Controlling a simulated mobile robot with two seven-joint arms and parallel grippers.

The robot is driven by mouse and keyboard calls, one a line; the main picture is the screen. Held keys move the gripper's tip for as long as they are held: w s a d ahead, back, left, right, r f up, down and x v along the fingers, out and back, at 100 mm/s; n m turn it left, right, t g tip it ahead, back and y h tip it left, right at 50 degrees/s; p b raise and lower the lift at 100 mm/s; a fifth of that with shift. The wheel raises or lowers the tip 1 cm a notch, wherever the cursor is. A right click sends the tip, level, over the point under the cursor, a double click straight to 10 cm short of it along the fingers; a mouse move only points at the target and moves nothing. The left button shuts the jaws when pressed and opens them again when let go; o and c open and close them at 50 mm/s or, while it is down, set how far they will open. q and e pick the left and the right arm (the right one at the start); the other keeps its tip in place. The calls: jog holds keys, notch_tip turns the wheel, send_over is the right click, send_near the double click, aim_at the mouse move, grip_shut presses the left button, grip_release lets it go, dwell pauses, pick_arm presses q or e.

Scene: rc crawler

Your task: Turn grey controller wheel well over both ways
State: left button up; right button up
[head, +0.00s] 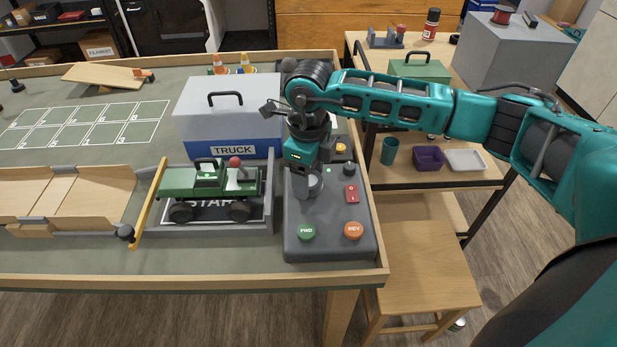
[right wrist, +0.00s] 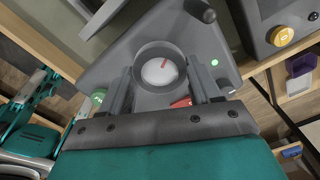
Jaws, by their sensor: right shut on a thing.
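The grey controller (head: 330,240) lies at the right end of the workbench. Its grey wheel (head: 316,184) stands on the upper left part. In the right wrist view the wheel (right wrist: 158,71) is a round grey rim with a pale face and a red mark near the top, slightly right. My right gripper (head: 306,188) points down and is shut on the wheel, one finger on each side. It also shows in the right wrist view (right wrist: 161,82). The gripper hides part of the wheel in the head view. My left gripper is not in view.
The controller also has a green FWD button (head: 306,232), an orange REV button (head: 353,230) and a red switch (head: 351,193). A green crawler (head: 190,183) sits left of it. A TRUCK box (head: 225,110) stands behind, close to my right gripper.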

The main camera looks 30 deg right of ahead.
jog(key=shift+n+b, duration=0.4)
jog(key=shift+n, duration=0.6)
jog(key=o, duration=1.1)
jog(key=shift+c, duration=0.2)
notch_tip(320, 180, up, 13)
